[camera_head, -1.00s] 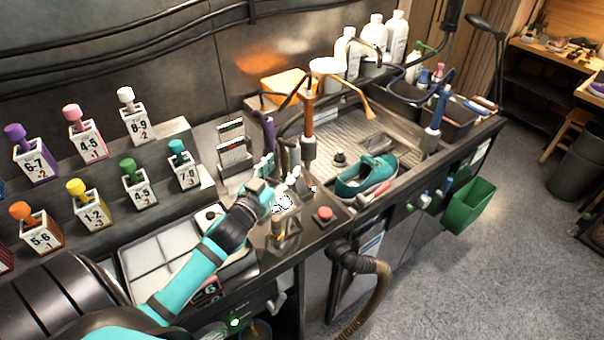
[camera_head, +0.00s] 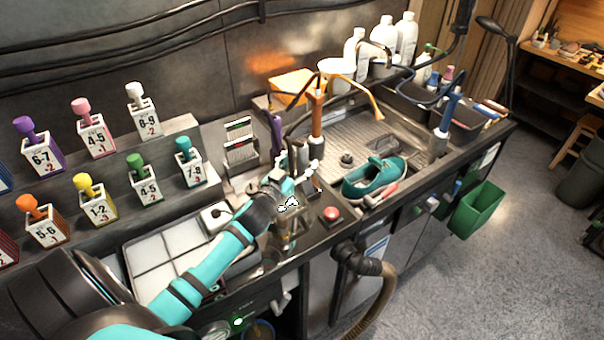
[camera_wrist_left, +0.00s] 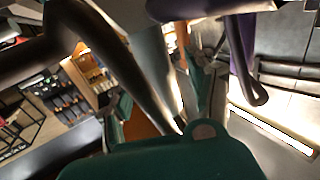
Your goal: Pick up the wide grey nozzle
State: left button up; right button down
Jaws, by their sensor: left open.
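My left gripper (camera_head: 299,184) is open over the bench, just in front of a cluster of upright tools. A grey piece (camera_head: 302,154) stands in that cluster, close behind the fingers. I cannot tell for certain that it is the wide grey nozzle. A purple-handled tool (camera_head: 277,133) stands left of it and hangs large in the left wrist view (camera_wrist_left: 240,58). A dark hose or tube crosses the left wrist view. My right gripper is not in view.
An orange-brown upright tool (camera_head: 317,112) stands behind the gripper. A red button (camera_head: 331,214) is near the front edge. Numbered blocks (camera_head: 95,137) with coloured knobs line the left shelves.

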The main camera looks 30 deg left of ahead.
pick_arm(q)
jog(key=shift+w+f, duration=0.1)
jog(key=shift+w, duration=0.7)
jog(key=shift+s, duration=0.15)
jog(key=c, duration=0.4)
grip_shut()
